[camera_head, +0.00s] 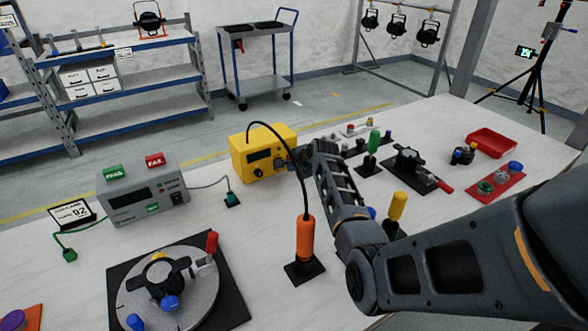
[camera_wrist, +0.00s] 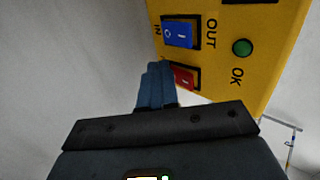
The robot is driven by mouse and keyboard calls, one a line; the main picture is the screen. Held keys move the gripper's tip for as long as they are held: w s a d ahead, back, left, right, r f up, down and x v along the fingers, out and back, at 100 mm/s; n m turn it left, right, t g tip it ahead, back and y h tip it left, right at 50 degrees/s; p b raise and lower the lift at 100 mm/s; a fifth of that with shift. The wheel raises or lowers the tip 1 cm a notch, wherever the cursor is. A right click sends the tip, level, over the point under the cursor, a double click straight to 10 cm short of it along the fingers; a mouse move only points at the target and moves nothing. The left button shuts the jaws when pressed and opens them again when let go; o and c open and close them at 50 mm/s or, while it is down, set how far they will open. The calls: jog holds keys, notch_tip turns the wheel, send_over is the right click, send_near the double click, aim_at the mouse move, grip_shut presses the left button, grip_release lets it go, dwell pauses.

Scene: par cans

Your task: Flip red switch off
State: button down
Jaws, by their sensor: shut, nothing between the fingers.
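The yellow box (camera_head: 258,150) stands on the white table, and its switch panel fills the upper right of the wrist view (camera_wrist: 270,60). In the head view my gripper (camera_head: 303,160) is at the box's right side, where the red switch is hidden.
A green round button (camera_wrist: 242,47) marked OK is on the panel. An orange-handled tool (camera_head: 305,240) with a black cable stands in front of my forearm. A grey device (camera_head: 143,195) is left of the box. Several small tools and a red tray (camera_head: 492,140) are to the right.

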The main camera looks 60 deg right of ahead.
jog(key=shift+r, duration=0.3)
jog(key=shift+r+p, duration=0.75)
jog(key=shift+p, duration=0.05)
jog(key=shift+w, duration=0.1)
jog(key=shift+r, duration=0.1)
jog(key=v, duration=0.7)
jog(key=shift+s, duration=0.35)
jog(key=shift+a, duration=0.2)
jog(key=shift+g, duration=0.3)
jog(key=s, duration=0.1)
jog(key=s+a+r, duration=0.1)
jog(key=s, duration=0.1)
jog(key=s+p, duration=0.1)
jog(key=s, duration=0.1)
jog(key=shift+a+r, duration=0.15)
jog(key=shift+a, duration=0.25)
